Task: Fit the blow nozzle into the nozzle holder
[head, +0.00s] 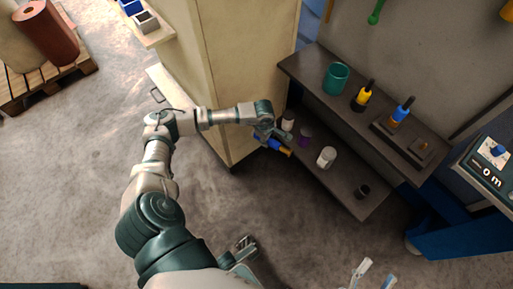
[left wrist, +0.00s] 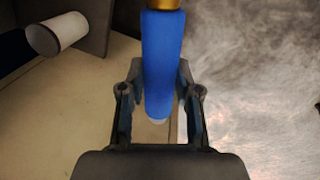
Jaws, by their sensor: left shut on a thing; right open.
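The blow nozzle (head: 275,145) has a blue body and a yellow-gold end. My left gripper (head: 265,137) is shut on it, in the air beside the left end of the shelf unit. In the left wrist view the blue nozzle (left wrist: 162,65) stands between the fingers (left wrist: 160,105), its gold end at the top edge. A dark block on the top shelf, which looks like the nozzle holder (head: 388,131), carries a blue-and-orange tool (head: 403,109) and a small upright piece (head: 422,147). My right gripper (head: 245,243) appears open and empty low in the head view.
On the top shelf (head: 312,67) stand a teal cup (head: 336,78) and a yellow-and-black tool (head: 363,96). The lower shelf (head: 342,185) holds a white cup (head: 326,157), a purple item (head: 304,137) and a dark item (head: 362,191). A beige cabinet (head: 235,60) stands close to my left arm.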

